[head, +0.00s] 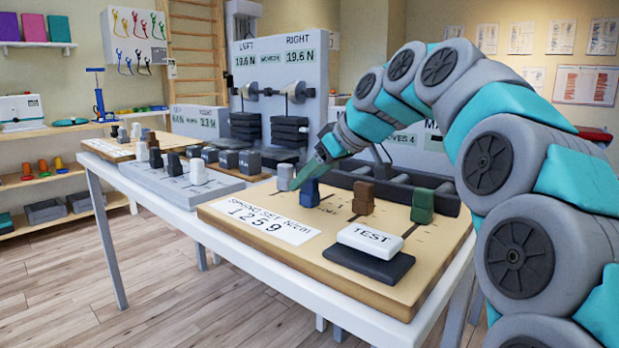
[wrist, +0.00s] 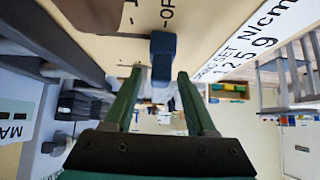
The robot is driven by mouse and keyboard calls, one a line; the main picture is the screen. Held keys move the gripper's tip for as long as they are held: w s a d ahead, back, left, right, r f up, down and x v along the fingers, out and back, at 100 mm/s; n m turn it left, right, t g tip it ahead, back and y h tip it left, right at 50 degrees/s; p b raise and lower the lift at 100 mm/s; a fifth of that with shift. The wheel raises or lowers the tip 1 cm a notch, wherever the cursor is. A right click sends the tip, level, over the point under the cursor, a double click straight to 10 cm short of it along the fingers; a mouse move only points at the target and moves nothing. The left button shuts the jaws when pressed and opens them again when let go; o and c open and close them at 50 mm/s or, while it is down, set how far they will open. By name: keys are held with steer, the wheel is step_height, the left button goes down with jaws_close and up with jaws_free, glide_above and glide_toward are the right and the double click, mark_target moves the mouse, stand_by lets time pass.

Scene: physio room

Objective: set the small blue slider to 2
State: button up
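The small blue slider (head: 309,194) stands upright on the wooden board (head: 390,288), near the card (head: 262,222) reading "SPRING SET N/cm 1 2 5 9". A grey slider (head: 285,176), a brown slider (head: 363,199) and a green slider (head: 422,206) stand on the same board. My gripper (head: 304,180) is close to the blue slider. In the wrist view my gripper (wrist: 159,75) has its two green fingers apart, with the blue slider (wrist: 163,50) at the gap between the fingertips. Contact cannot be told. The slider's scale marks are too small to read or partly hidden.
A white TEST block (head: 370,240) on a dark base sits at the board's front. A grey panel (head: 175,183) with several blocks lies to the left. A force rig (head: 280,70) with weights stands behind. A dark rail tray (head: 390,185) is behind the board.

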jaws_close()
stand_by(1.2)
